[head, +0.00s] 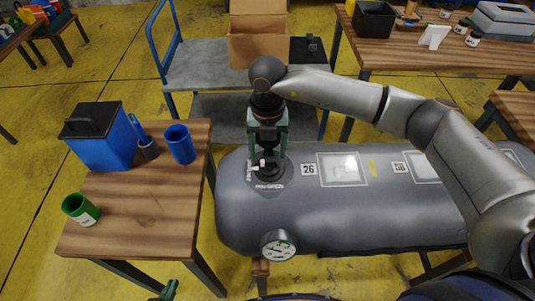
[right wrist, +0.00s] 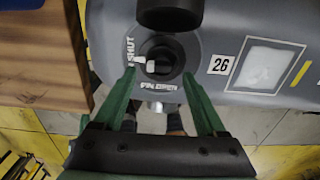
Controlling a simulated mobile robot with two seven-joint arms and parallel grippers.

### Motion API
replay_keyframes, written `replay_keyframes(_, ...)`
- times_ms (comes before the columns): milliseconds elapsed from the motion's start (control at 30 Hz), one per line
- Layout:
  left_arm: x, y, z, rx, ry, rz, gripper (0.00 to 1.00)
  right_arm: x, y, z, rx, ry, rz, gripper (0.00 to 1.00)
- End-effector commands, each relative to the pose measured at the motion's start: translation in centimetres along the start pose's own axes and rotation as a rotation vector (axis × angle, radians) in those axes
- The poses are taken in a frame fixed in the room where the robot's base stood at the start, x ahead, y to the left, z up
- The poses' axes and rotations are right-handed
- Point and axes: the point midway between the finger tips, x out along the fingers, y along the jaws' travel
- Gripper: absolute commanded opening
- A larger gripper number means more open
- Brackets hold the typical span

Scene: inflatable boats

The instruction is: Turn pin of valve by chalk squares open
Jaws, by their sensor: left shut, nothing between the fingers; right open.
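The valve (head: 268,170) sits on top of the grey tube, left of the chalk square (head: 342,169). In the right wrist view the valve (right wrist: 163,60) is a dark round fitting with a white mark on its left side. "SHUT" is printed at its left and "PIN OPEN" below. The white mark lies on the SHUT side; the pin's exact angle is hard to tell. My right gripper (right wrist: 159,78) is open, its green fingertips at either side of the valve's lower part, with no clear contact. My left gripper (head: 165,290) is shut and empty at the bottom edge.
The grey tube (head: 310,215) carries a label 26 (head: 308,170) and a gauge (head: 278,245). A wooden table (head: 140,210) at left holds a blue box (head: 100,140), blue cup (head: 179,144) and green cup (head: 80,209). A cart (head: 210,65) stands behind.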

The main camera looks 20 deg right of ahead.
Motion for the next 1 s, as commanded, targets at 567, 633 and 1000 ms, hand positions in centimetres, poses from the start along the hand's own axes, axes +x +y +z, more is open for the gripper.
replay_keyframes(567,-0.3,0.0,-0.2,0.000,-0.002,0.000,0.00,3.1,0.1,0.0,-0.002,0.000,0.001,0.74)
replay_keyframes(633,-0.3,0.0,-0.2,0.000,-0.002,0.001,0.00,3.1,0.1,0.0,-0.002,0.000,0.001,0.67)
replay_keyframes(1000,-0.3,0.0,-0.2,0.000,-0.002,0.001,0.00,3.1,0.1,0.0,-0.002,0.000,0.001,0.25)
